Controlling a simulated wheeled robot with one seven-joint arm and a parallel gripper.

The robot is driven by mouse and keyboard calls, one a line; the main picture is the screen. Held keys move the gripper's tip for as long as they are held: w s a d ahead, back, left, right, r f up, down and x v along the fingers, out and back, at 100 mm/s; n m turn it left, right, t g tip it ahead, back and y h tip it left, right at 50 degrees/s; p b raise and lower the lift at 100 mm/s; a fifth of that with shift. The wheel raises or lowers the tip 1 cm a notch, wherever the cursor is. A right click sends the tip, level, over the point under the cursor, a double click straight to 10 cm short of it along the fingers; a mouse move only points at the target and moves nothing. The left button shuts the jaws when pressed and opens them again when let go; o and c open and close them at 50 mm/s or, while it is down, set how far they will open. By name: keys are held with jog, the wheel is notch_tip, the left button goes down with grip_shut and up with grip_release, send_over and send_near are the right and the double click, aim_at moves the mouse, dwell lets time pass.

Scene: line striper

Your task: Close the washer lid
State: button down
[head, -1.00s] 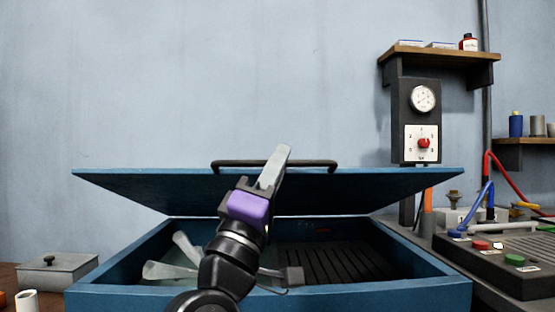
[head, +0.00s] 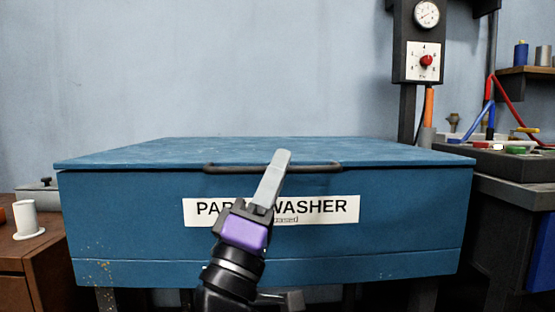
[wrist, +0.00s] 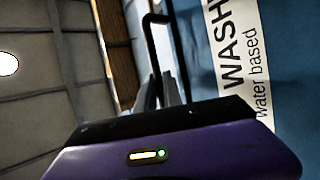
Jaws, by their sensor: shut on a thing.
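The blue washer (head: 400,215) stands in front of me, with a "PARTS WASHER" label on its front that also shows in the wrist view (wrist: 240,60). Its blue lid (head: 380,150) lies down flat over the tub, and no gap shows at its front edge. The dark bar handle (head: 225,168) runs along that edge and also shows in the wrist view (wrist: 155,45). My gripper (head: 281,160) is at the middle of the handle, its fingers shut on it. The fingers hide part of the bar and of the label. The tub's inside is hidden.
A wooden cabinet (head: 30,255) with a white spool (head: 27,218) and a grey box stands at the left. At the right is a bench (head: 510,175) with coloured knobs and hoses. A gauge and dial panel (head: 420,60) is behind the washer's right end.

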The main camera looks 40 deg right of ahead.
jog(key=shift+w+d+f, duration=0.1)
jog(key=shift+f, duration=0.7)
jog(key=c, duration=1.5)
grip_release()
jog(key=p+v, duration=0.1)
jog(key=v, duration=0.6)
jog(key=shift+s+a, duration=0.2)
jog(key=shift+a, duration=0.15)
